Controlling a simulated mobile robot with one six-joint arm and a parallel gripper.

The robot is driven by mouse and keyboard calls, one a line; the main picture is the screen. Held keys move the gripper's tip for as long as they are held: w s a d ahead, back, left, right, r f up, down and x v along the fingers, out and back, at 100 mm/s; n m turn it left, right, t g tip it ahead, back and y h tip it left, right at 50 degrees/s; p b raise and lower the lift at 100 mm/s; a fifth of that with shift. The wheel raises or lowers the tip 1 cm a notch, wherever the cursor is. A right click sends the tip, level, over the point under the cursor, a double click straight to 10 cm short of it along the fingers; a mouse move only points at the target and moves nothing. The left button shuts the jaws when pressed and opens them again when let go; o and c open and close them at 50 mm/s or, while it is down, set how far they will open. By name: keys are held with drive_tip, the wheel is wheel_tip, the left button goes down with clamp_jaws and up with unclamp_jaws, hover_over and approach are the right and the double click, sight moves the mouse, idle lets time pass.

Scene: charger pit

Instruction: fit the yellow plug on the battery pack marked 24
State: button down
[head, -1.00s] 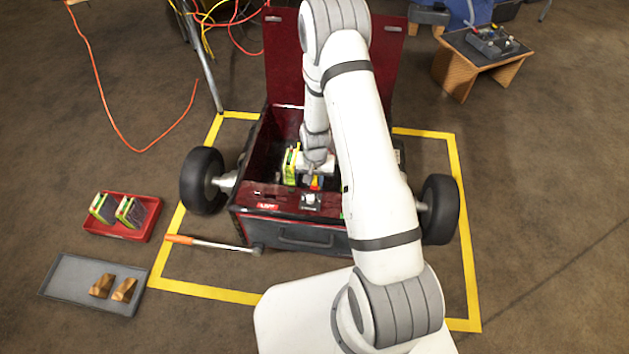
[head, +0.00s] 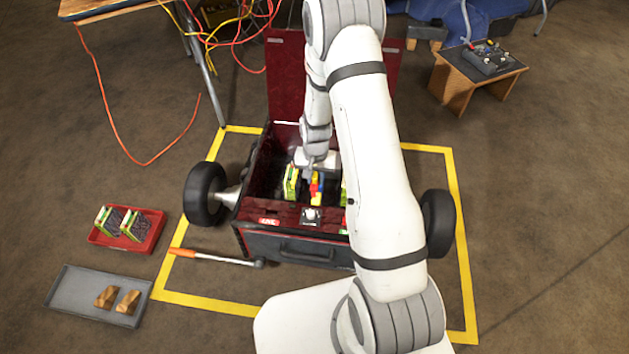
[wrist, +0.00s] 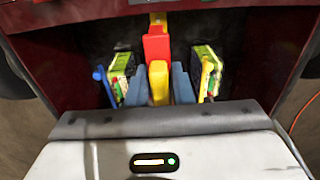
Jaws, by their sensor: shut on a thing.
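My gripper (wrist: 159,87) is shut on the yellow plug (wrist: 158,82), which stands between its two blue-grey fingers in the wrist view. A red block (wrist: 156,43) with a small yellow part at its far end is just beyond the plug. Green and yellow battery packs stand on either side, one at the left (wrist: 122,72) and one at the right (wrist: 205,70) in the wrist view. In the head view my gripper is inside the dark red box, and one pack (head: 291,182) shows left of it. I cannot read the number 24 on either pack, nor tell whether the plug touches one.
The open red box (head: 300,245) has walls around the gripper and a raised lid behind. A red tray (head: 148,243) with two packs and a grey tray (head: 75,298) with two brown blocks lie at the left. An orange-handled bar (head: 215,257) lies before the box.

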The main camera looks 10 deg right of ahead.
idle(0.3)
drive_tip(key=shift+f+b, duration=1.5)
drive_tip(key=shift+f, duration=0.6)
drive_tip(key=shift+f+b, duration=2.05)
drive_tip(key=shift+f, duration=0.9)
drive_tip(key=c, duration=1.2)
unclamp_jaws()
drive_tip(key=shift+r, duration=0.2)
